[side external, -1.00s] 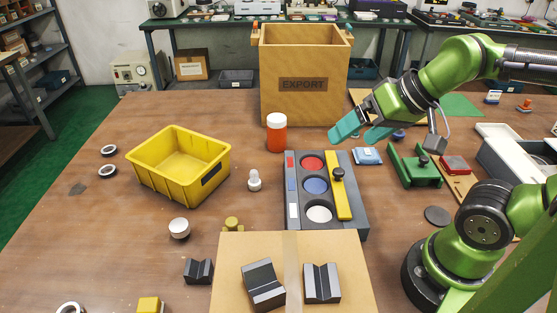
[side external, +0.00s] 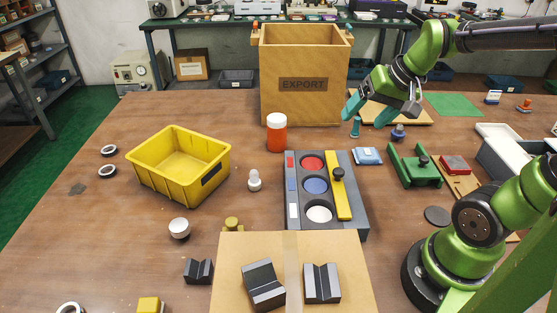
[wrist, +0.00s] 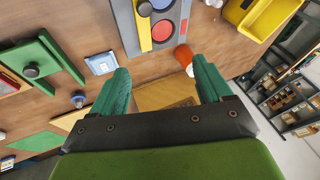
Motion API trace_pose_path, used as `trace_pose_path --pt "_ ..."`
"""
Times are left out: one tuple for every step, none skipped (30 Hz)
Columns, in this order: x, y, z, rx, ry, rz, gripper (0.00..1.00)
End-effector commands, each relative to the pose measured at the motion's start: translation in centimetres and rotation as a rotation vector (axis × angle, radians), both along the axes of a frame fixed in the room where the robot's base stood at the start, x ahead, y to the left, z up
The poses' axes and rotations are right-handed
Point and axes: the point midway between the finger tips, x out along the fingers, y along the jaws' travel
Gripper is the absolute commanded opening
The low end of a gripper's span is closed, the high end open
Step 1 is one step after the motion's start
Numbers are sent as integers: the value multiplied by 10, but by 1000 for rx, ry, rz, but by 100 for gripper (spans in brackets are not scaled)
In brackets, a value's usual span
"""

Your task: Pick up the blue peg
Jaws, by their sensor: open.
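A small blue peg-like piece with a rounded top (side external: 398,132) stands on the table right of my gripper, behind the green fixture. In the wrist view it (wrist: 78,100) lies left of the left finger, outside the jaws. My gripper (side external: 364,120) is open and empty, with teal fingers tilted down and left, above the table in front of the export box. The wrist view shows both fingers (wrist: 161,64) wide apart.
The export box (side external: 305,85) stands behind left, with an orange bottle (side external: 277,135) before it. A blue-and-white pad (side external: 367,156), the grey tray with coloured discs (side external: 361,222) and the green fixture (side external: 415,170) are nearby. A yellow bin (side external: 170,185) stands left.

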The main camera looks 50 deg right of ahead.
Motion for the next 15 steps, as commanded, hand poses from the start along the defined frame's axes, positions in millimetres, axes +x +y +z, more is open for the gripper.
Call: trace_pose_path --pt "9 -34 -5 6 34 -52 78" --pt "12 -52 -7 5 46 -67 78" --pt "16 -77 -10 2 62 -81 78" --pt "17 -97 -14 0 75 -89 78" --pt "17 -117 -17 -5 85 -94 78" --pt "16 -143 -22 -11 97 -95 78" --pt "14 -164 -27 -18 107 -91 78" --pt "11 -185 -32 -26 116 -85 78" --pt "5 -212 -38 -38 127 -69 78" --pt "0 -233 -44 -51 133 -53 78" --pt "-7 -253 -50 -63 140 -32 78" --pt "-16 -279 -57 -86 146 6 78" --pt "-22 -295 -61 -104 148 39 78" --pt "-26 -308 -64 -125 148 79 78" --pt "-30 -322 -66 -155 146 133 78"
